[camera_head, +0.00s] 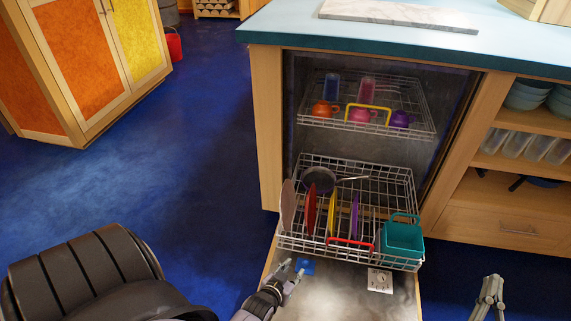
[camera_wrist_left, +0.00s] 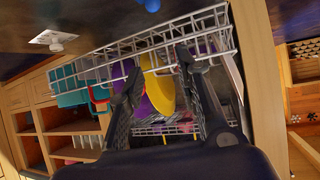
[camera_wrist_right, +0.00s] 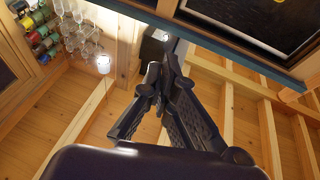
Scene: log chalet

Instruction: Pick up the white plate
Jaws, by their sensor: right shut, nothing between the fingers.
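A pale, whitish-pink plate (camera_head: 288,206) stands on edge at the left end of the lower dishwasher rack (camera_head: 397,190). It is the plate nearest to white. My left gripper (camera_head: 291,271) is open and empty, low in front of the rack's left part, below and apart from that plate. In the left wrist view its spread fingers (camera_wrist_left: 158,72) point toward the rack, with a yellow plate (camera_wrist_left: 160,94) behind them; I cannot make out the pale plate clearly there. My right gripper (camera_head: 490,296) is shut and empty, off to the right; its closed fingers show in the right wrist view (camera_wrist_right: 165,80).
Red (camera_head: 310,209), yellow (camera_head: 332,212) and purple (camera_head: 354,214) plates stand beside the pale one. A pan (camera_head: 319,179) and a teal basket (camera_head: 403,238) share the rack. The upper rack (camera_head: 415,121) holds cups. Blue floor (camera_head: 190,190) is clear at left.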

